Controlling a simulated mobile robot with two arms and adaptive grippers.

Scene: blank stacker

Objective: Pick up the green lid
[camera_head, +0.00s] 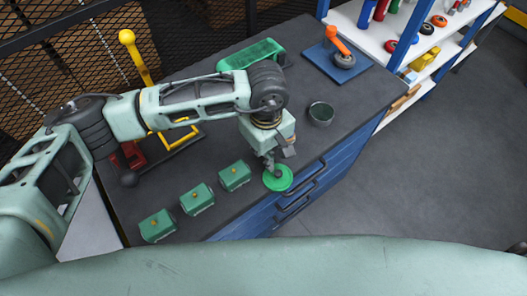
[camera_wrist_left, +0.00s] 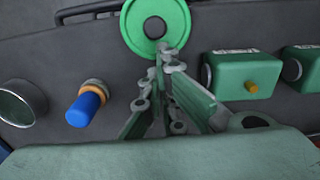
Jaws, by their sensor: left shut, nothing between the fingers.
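The green lid (camera_head: 278,178) is a round green disc lying near the front edge of the dark bench top. In the left wrist view the green lid (camera_wrist_left: 134,26) is at the top, a ring with a dark round centre. My right gripper is not in view.
Several green boxes (camera_head: 196,199) stand in a row left of the lid. A dark cup (camera_head: 321,114) stands to the right. Behind are a green tray (camera_head: 251,52) and a blue plate (camera_head: 337,68).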

